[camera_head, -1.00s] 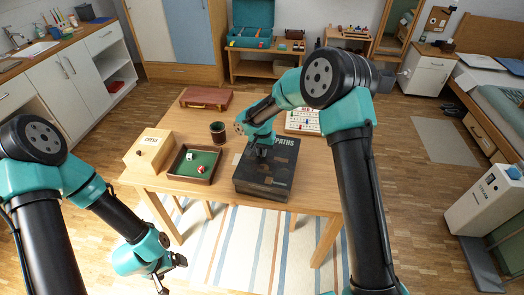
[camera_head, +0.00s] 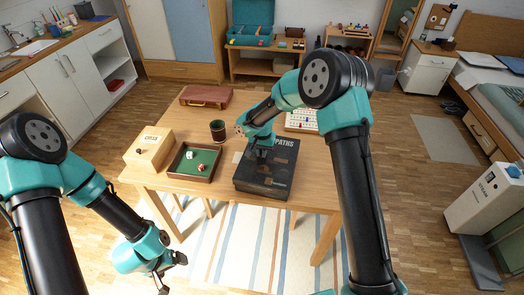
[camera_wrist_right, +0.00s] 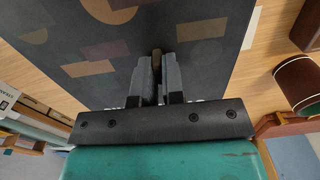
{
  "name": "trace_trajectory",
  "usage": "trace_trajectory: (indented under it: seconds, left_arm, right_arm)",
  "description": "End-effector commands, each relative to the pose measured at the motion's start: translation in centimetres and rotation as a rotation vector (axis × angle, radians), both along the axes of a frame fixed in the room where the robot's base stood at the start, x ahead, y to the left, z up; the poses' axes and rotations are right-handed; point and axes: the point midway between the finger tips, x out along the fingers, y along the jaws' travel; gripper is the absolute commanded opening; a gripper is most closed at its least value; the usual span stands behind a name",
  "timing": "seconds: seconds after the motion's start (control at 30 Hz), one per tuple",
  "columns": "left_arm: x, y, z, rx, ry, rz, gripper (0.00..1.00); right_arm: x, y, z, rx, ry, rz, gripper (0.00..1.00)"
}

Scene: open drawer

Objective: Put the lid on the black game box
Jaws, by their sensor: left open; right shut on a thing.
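The black game box (camera_head: 262,188) stands on the wooden table, right of its middle. Its dark lid (camera_head: 284,152), printed with coloured patches and letters reading "PATHS", lies over it; whether it is fully seated cannot be told. My left gripper (camera_head: 170,270) is open and empty, low in front of the table, over the striped rug.
Left of the box are a green-lined dice tray (camera_head: 178,176) with dice, a dark cup (camera_head: 218,131) and a light wooden box (camera_head: 150,146). A brown case (camera_head: 205,96) lies behind. A board with coloured pieces (camera_head: 301,121) lies behind the box. The table's right side is clear.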

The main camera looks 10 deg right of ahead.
Motion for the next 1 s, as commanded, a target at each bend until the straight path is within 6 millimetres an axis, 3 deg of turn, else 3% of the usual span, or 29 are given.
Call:
trace_trajectory:
  seconds: [1.0]
  left_arm:
    - [0.0,0.0,0.0,0.0,0.0,0.0,0.91]
  right_arm:
    - [-0.02,-0.02,-0.91,0.0,0.001,-0.001,0.0]
